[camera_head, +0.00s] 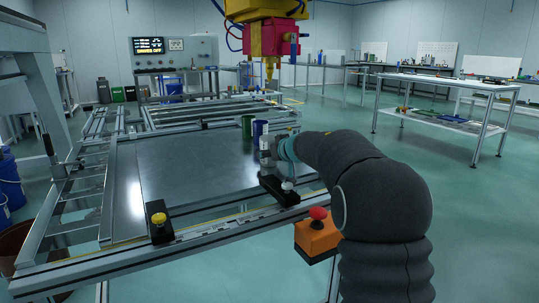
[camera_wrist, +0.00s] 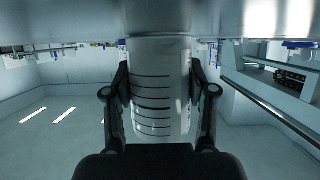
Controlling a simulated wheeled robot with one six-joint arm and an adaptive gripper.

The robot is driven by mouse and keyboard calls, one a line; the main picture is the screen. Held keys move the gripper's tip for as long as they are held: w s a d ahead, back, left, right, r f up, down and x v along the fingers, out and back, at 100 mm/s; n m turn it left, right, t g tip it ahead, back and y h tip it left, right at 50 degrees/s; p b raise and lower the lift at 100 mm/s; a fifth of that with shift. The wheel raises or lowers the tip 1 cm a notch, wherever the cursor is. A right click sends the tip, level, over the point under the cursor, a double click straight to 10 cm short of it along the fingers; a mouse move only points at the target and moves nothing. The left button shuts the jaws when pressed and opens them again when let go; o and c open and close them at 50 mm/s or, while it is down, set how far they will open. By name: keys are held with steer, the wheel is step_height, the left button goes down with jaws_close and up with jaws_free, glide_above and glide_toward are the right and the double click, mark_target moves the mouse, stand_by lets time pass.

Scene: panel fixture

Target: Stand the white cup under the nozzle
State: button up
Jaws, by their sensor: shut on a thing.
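The white cup (camera_wrist: 155,120) has black level lines on its side. It stands between the fingers of my gripper (camera_wrist: 160,80), which is shut on it. The wrist picture looks upside down, and the cup's base end meets or nearly meets the grey plate at the top; I cannot tell if there is a gap. In the head view the cup (camera_head: 265,146) is at the right side of the plate, partly hidden by my gripper (camera_head: 274,148). The nozzle (camera_head: 269,73) is a yellow tip under a magenta block, above and beyond the cup in the picture.
The metal plate (camera_head: 190,178) is clear at left and centre. A black block with a yellow knob (camera_head: 159,219) and an orange box with a red button (camera_head: 318,232) are at the near edge.

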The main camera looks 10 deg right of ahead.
steer(key=o, duration=0.8)
steer(key=shift+o, duration=0.2)
steer(key=shift+s+r, duration=0.15)
steer(key=shift+r, duration=0.05)
steer(key=p+v, duration=0.2)
steer(key=v, duration=0.8)
steer(key=shift+s+d+r+p, duration=0.1)
steer(key=shift+p, duration=0.3)
steer(key=shift+s+d+r, duration=0.15)
steer(key=shift+s+r, duration=0.05)
steer(key=shift+s, duration=0.45)
